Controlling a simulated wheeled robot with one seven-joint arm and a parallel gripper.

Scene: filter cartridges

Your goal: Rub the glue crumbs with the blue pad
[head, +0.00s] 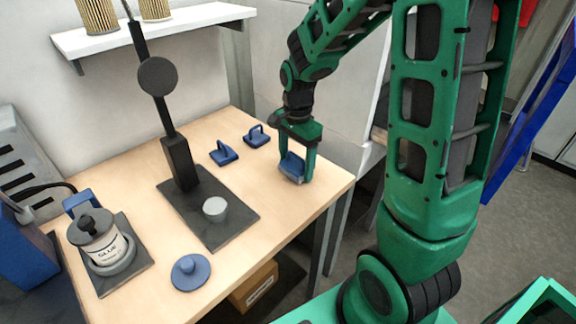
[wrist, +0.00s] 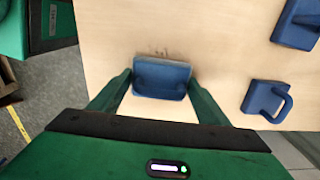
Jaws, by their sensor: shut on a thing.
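My gripper (head: 296,172) is shut on a blue pad (head: 291,167) near the right edge of the wooden table. In the wrist view the pad (wrist: 161,78) sits between both fingers of my gripper (wrist: 160,88). The pad is at or just above the tabletop; I cannot tell if it touches. Small dark marks, which look like the glue crumbs (wrist: 153,51), lie on the wood just beyond the pad's far edge in the wrist view. Part of them may be hidden under the pad. I cannot make them out in the head view.
Two more blue handled blocks (head: 223,153) (head: 256,137) stand left of my gripper. A black press stand (head: 180,165), a glue pot (head: 104,245) and a blue knobbed disc (head: 190,272) are farther left. The table's (head: 322,187) right edge is close to my gripper. A shelf (head: 190,19) holds filter cartridges.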

